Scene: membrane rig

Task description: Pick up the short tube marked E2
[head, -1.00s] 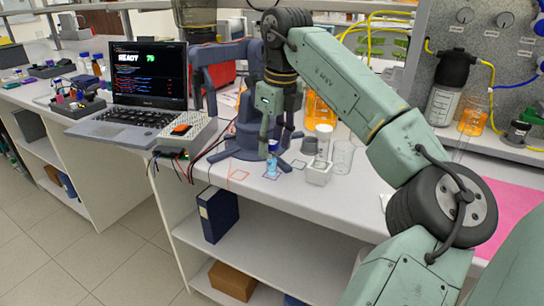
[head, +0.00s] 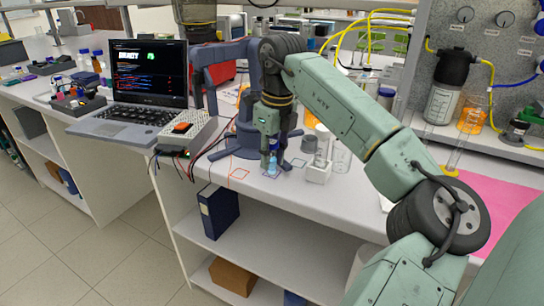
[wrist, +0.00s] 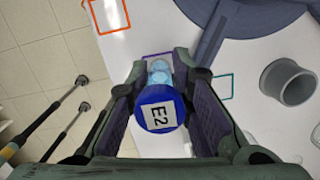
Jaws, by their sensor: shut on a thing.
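The short tube (wrist: 158,112) has a blue cap with a white label reading E2, and its body is clear with light blue contents. In the wrist view I look down on its cap, between my two fingers. My gripper (wrist: 160,88) is shut on it from both sides. In the head view my gripper (head: 271,146) points down at the bench's front edge, with the tube (head: 272,163) low between the fingers. The tube looks upright at the purple outlined square (wrist: 147,56). Its lower end is mostly hidden in the wrist view, so I cannot tell whether it touches the bench.
A white block (head: 318,173) with a clear vessel stands just right of the tube. A grey cup (head: 310,144) is behind it. An orange square (head: 239,174) is marked on the left. A blue-grey stand (head: 236,143) rises behind my gripper. A laptop (head: 148,85) sits farther left.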

